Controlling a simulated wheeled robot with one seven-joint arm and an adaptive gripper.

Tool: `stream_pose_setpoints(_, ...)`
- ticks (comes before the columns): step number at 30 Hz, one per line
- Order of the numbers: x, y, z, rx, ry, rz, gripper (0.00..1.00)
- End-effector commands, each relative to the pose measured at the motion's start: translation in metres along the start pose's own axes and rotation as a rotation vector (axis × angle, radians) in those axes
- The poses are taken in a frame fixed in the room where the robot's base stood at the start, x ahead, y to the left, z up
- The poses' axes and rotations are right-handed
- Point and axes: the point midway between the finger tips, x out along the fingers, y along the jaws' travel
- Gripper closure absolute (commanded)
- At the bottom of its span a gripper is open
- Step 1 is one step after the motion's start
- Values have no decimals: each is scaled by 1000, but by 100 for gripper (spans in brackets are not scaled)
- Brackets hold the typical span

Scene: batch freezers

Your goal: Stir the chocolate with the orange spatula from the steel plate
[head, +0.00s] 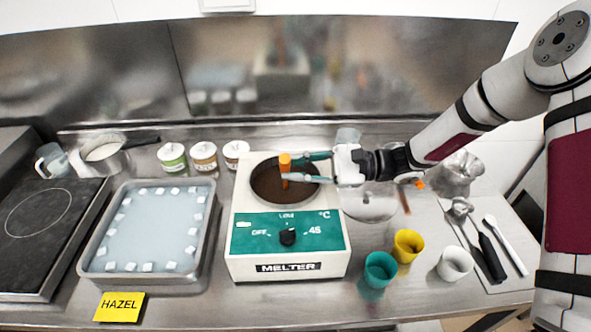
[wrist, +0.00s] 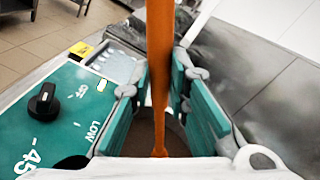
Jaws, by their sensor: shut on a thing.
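The chocolate (head: 270,188) is a brown pool in the round well of the white and teal melter (head: 290,268). My gripper (head: 290,168) reaches over the well from the right, its teal fingers shut on the orange spatula (head: 285,160). The spatula stands nearly upright, and its lower end is in the well; how deep it sits in the chocolate I cannot tell. In the wrist view the spatula (wrist: 160,60) runs between the two finger pads down toward the brown. The steel plate (head: 462,222) lies at the right with other tools on it.
A tray of pale liquid with white cubes (head: 150,225) stands left of the melter, beside a black hob (head: 40,235). Three lidded jars (head: 204,158) stand behind. Teal (head: 380,270), yellow (head: 408,245) and white cups (head: 455,264) stand front right. A clear bowl (head: 370,203) is under my arm.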

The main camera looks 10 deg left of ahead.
Motion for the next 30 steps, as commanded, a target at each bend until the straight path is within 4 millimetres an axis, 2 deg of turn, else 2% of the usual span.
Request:
stream_pose_setpoints(8, 0, 0, 3, 0, 0, 0, 100)
stream_pose_setpoints(30, 0, 0, 55, -1, 0, -1, 100)
